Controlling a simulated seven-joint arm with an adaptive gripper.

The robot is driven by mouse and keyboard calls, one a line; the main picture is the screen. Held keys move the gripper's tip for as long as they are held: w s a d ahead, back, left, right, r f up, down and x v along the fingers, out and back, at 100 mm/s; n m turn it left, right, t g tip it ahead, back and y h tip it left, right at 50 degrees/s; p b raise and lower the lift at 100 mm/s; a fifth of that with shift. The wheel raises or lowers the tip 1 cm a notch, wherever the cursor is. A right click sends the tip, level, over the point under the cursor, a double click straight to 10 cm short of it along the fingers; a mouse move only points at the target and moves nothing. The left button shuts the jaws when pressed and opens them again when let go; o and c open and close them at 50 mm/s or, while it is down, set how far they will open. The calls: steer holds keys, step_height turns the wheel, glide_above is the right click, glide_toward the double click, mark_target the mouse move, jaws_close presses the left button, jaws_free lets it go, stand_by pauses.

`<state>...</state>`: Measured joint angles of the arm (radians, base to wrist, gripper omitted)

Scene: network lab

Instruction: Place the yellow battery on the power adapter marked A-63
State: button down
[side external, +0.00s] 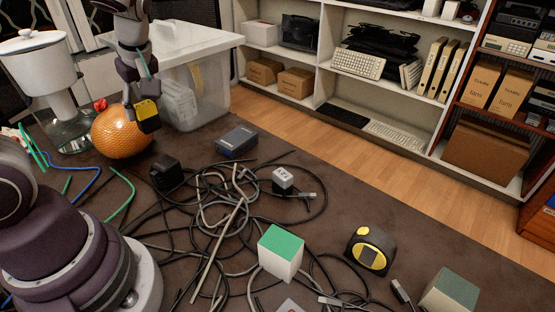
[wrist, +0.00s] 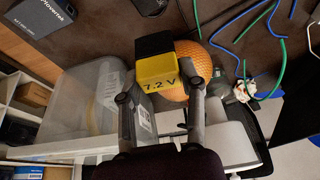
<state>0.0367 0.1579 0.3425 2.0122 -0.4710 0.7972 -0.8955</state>
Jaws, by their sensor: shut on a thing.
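The yellow battery (side external: 147,109) with a black part is held up in front of the orange ball in the side view. In the wrist view the battery (wrist: 158,84) reads "7.2 V" and sits between my fingertips. My gripper (side external: 131,108) is shut on it; its two fingers also show in the wrist view (wrist: 160,100). A small adapter (side external: 283,180) with a pale, marked top lies among the cables, right of the battery; its marking is too small to read. A black adapter-like block (side external: 167,177) lies below the battery, with no readable marking.
Tangled cables (side external: 225,205) cover the middle of the dark table. An orange ball (side external: 122,131) and a clear bin (side external: 195,90) stand close to my gripper. A blue-grey box (side external: 236,142), a green-topped block (side external: 281,252) and a tape measure (side external: 370,249) are also out.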

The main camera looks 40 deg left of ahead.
step_height(320, 180, down, 8)
steer(key=shift+s+r, duration=0.1)
steer(key=shift+s, duration=0.05)
steer(key=c, duration=0.6)
jaws_free()
steer(key=shift+c, duration=0.2)
steer(key=v, duration=1.2)
steer(key=s+d+m+t+h, duration=0.1)
steer(key=d+m+t+h, duration=0.1)
steer(key=d+m, duration=0.3)
steer(key=s+d+r+m+t+h, duration=0.1)
steer(key=d+m, duration=0.4)
steer(key=m, duration=0.8)
steer(key=s+t+h, duration=0.1)
steer(key=t, duration=0.1)
steer(key=shift+s+d+r+t+h, duration=0.2)
steer(key=shift+s+r+t+h, duration=0.1)
